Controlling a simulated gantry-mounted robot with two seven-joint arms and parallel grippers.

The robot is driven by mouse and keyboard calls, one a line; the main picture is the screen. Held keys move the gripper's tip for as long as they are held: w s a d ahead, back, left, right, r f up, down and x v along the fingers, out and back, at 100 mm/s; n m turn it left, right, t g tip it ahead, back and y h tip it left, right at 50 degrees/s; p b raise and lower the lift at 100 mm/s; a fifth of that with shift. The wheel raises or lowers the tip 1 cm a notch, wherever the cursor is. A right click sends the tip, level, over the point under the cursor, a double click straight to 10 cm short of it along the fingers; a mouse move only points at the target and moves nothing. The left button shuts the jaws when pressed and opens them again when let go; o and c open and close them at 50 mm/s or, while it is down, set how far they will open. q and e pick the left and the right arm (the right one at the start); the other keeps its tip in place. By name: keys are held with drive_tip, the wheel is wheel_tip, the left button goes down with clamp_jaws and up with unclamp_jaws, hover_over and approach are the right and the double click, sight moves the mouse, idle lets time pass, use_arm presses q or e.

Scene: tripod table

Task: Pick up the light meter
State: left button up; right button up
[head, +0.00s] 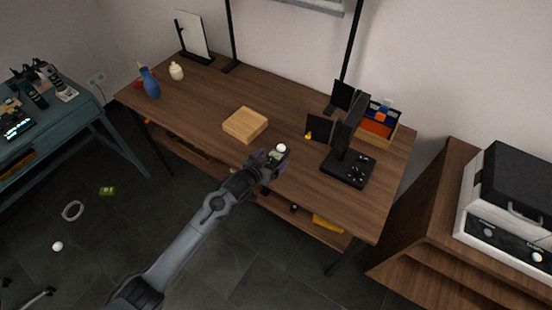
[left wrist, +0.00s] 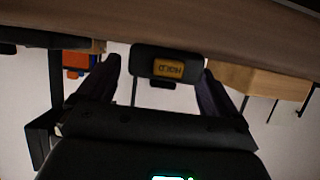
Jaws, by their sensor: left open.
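The light meter (head: 281,149) is at the front part of the wooden table, a small dark body with a white dome in the head view. In the left wrist view the dark light meter (left wrist: 143,61) shows a small orange display and seems to rest on the tabletop, which appears upside down there. My left gripper (head: 270,160) reaches it from the front. Its two dark purple fingers are open, one on each side of the meter in the left wrist view, with narrow gaps visible. The gripper hides part of the meter in the head view. My right gripper is not in view.
A wooden box (head: 245,125) lies left of the meter on the table (head: 205,99). A black stand with panels (head: 347,168) and a small orange-yellow item (head: 308,135) are to the right. An organizer (head: 378,125), blue bottle (head: 150,83) and cream jar (head: 176,71) stand farther off.

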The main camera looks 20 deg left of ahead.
use_arm(q)
drive_tip(key=shift+w+f, duration=0.1)
drive_tip(key=shift+w, duration=0.1)
drive_tip(key=shift+c, duration=0.4)
drive_tip(key=c, duration=1.1)
